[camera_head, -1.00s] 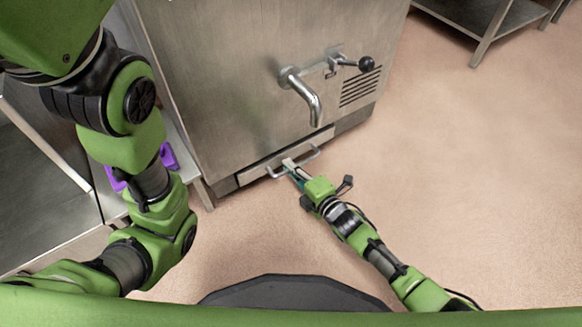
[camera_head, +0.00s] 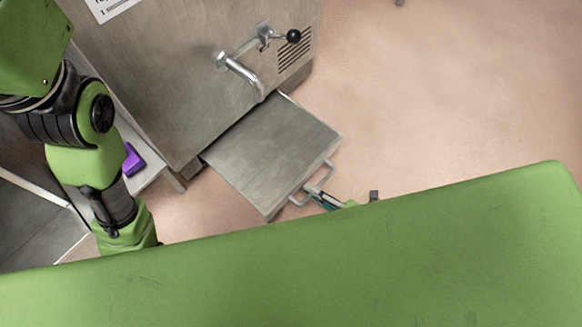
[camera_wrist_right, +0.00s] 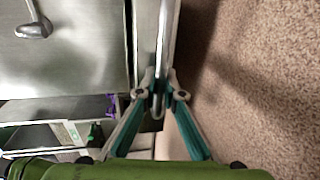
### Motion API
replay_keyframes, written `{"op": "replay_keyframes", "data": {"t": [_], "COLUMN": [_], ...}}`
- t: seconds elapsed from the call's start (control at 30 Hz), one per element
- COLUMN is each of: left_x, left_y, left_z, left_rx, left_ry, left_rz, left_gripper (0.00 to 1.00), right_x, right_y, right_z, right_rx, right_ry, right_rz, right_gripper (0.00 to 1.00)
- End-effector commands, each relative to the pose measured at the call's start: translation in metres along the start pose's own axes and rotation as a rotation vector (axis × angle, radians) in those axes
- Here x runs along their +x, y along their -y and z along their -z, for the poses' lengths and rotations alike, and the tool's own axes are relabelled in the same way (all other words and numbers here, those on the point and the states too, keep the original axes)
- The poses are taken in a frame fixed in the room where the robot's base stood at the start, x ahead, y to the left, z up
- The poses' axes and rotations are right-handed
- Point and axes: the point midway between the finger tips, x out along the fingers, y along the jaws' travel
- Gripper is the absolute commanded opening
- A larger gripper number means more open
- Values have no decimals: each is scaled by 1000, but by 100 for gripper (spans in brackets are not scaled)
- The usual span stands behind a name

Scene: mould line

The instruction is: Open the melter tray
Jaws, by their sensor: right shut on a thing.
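The melter (camera_head: 190,75) is a steel cabinet with a spout and a black-knobbed lever on its front. Its tray (camera_head: 270,155) sticks out low from the front, drawn well out, its flat metal top showing. My right gripper (camera_head: 318,196) is at the tray's bar handle (camera_head: 300,199). In the right wrist view, the fingers of my right gripper (camera_wrist_right: 158,92) are closed around the handle bar (camera_wrist_right: 162,45). My own green body hides most of the right arm in the head view. My left arm comes in at the left, but its gripper is out of sight.
A steel table (camera_head: 150,172) with a purple object (camera_head: 132,160) on it stands left of the melter. The spout (camera_head: 240,72) juts out above the tray. The floor (camera_head: 430,100) to the right is clear.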

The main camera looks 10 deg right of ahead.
Motion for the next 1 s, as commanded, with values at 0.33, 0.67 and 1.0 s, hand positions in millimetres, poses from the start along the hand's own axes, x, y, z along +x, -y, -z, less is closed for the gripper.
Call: {"op": "replay_keyframes", "data": {"t": [0.33,0.67,1.0], "left_x": [-4,-5,-5], "left_y": [2,2,2], "left_z": [-6,-6,-6], "left_rx": [-4,-4,-5], "left_ry": [25,27,27], "left_rz": [9,10,10], "left_gripper": [40,40,40], "right_x": [-53,-59,-59], "right_y": [11,13,13], "right_z": [1,1,0], "right_rx": [0,0,0], "right_ry": [-1,-1,-1], "right_rz": [1,-1,-1], "right_gripper": [0,0,26]}}
